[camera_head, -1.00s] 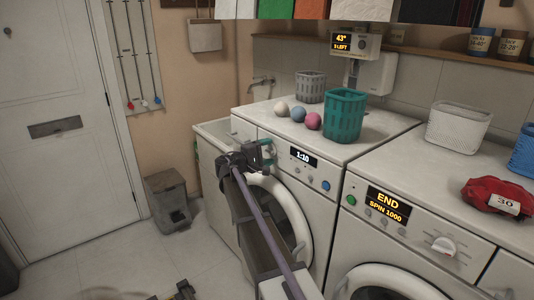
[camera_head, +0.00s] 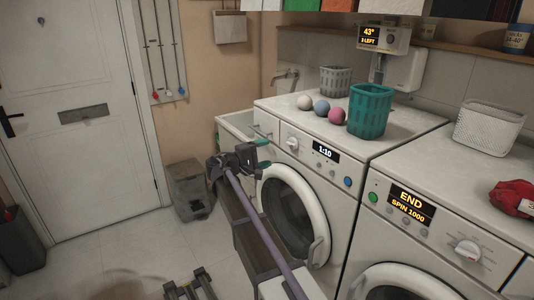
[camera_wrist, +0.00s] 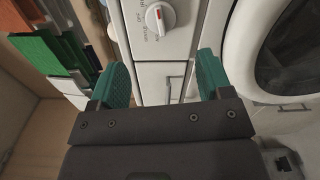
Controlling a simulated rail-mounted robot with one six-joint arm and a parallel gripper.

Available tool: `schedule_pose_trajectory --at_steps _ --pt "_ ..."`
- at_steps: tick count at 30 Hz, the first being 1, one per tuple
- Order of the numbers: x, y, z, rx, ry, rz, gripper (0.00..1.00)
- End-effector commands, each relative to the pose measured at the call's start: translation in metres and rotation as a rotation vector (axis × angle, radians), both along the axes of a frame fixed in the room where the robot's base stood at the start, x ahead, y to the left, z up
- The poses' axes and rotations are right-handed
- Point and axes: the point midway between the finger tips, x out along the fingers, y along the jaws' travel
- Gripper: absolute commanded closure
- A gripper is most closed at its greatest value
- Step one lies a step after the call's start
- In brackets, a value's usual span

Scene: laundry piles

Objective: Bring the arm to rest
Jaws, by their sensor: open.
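My gripper (camera_head: 264,155) is in front of the left washing machine (camera_head: 300,150), near its upper left front. In the wrist view my gripper (camera_wrist: 168,80) shows two green fingers standing wide apart with nothing between them. A white dial (camera_wrist: 160,17) and a drawer front on the machine show beyond the fingers. The round door (camera_head: 290,208) of that machine is closed, just right of my arm in the head view. I cannot tell the exact gap between the fingers and the machine.
On the left machine stand a teal basket (camera_head: 370,110), a grey basket (camera_head: 335,80) and three balls, one of them pink (camera_head: 336,115). A white basket (camera_head: 487,126) and a red cloth bundle (camera_head: 512,197) lie on the right machine. A grey bin (camera_head: 190,188) stands on the floor.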

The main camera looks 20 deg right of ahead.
Motion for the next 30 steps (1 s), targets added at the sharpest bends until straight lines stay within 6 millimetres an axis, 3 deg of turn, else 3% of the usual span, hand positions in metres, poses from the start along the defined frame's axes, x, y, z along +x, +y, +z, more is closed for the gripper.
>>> schedule_pose_trajectory --at_steps 5,8,11,15,18,21,25,30 --pt "0.000 0.000 0.000 0.001 -0.003 0.000 0.28" --pt "-0.007 -0.001 -0.014 0.085 -0.022 -0.019 0.28" --pt "-0.050 0.004 -0.054 0.335 -0.035 -0.059 0.28" --pt "-0.159 0.040 -0.119 0.870 -0.025 -0.167 0.28" --pt "-0.235 0.082 -0.142 1.223 0.004 -0.245 0.28" --pt "-0.289 0.117 -0.145 1.472 0.035 -0.295 0.28" --pt "-0.323 0.130 -0.140 1.584 0.048 -0.313 0.28" --pt "-0.319 0.127 -0.140 1.580 0.042 -0.316 0.28"
